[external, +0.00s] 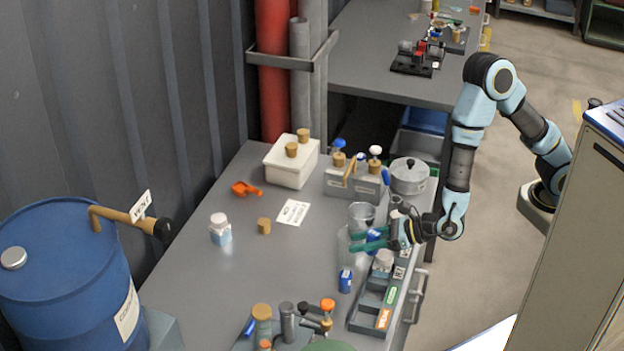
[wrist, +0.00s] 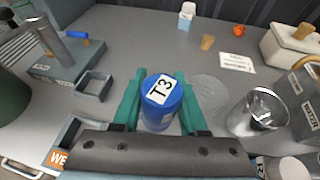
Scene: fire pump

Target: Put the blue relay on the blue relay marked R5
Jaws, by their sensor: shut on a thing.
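My gripper (external: 372,240) has green fingers and is shut on a blue cylindrical piece (external: 375,235) with a white label. In the wrist view, the held piece (wrist: 160,90) reads T3 and sits between the fingertips (wrist: 158,104). It is held above the grey bench, near the glassware. A second blue piece with a white label (external: 346,280) stands on the bench, below and left of the gripper. I cannot read its marking, and I do not see it separately in the wrist view. No R5 marking is readable in either view.
A compartmented tray (external: 367,301) lies along the bench's front edge, close to the gripper. A glass beaker (wrist: 258,112) and a lidded pot (external: 409,176) stand nearby. Bottles and stands (external: 287,322) crowd the near end.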

